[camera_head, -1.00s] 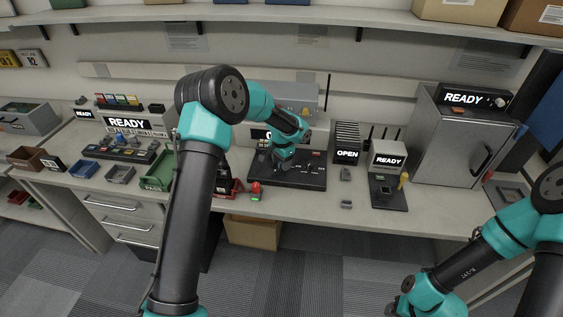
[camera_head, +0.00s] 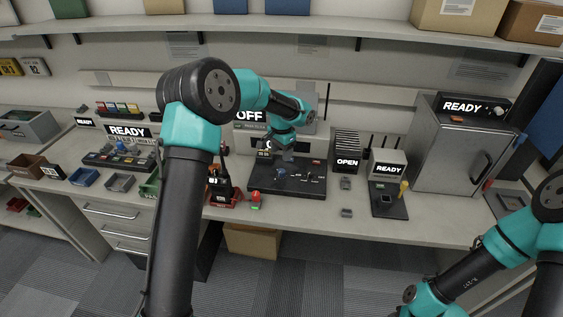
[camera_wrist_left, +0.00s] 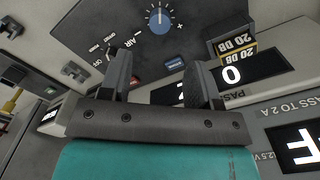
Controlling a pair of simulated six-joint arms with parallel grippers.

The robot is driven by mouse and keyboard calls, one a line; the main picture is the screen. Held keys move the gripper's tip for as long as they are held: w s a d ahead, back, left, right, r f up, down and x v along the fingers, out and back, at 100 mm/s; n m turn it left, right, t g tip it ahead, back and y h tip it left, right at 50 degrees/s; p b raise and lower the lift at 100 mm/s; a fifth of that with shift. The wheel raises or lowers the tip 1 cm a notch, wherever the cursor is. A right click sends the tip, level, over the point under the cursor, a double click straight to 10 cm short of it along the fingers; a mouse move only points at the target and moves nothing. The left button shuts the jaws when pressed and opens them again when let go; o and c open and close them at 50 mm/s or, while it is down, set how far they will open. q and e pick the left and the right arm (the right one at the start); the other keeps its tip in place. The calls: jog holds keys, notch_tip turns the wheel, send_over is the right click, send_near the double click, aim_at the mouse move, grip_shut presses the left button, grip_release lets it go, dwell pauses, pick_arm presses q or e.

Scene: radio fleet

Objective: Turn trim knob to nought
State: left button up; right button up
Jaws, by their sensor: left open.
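The trim knob (camera_wrist_left: 160,20) is a round blue-grey knob with a white pointer line, on a dark panel at the top of the left wrist view. Printed plus and minus marks flank it. In the head view the small blue knob (camera_head: 281,172) sits on the black panel (camera_head: 263,181) on the bench. My left gripper (camera_head: 287,155) hangs above the back of that panel. In the left wrist view its two fingers (camera_wrist_left: 162,85) are apart with nothing held, and the knob lies beyond the fingertips, apart from them. My right gripper is out of the head view.
A display reading 0 (camera_wrist_left: 240,75) and 20 DB blocks (camera_wrist_left: 232,42) are close to my left fingers. An OFF sign (camera_head: 250,115) stands behind the panel.

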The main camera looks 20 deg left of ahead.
pick_arm(q)
notch_tip(320, 180, up, 8)
jog(key=shift+f, duration=0.1)
dwell(0.5)
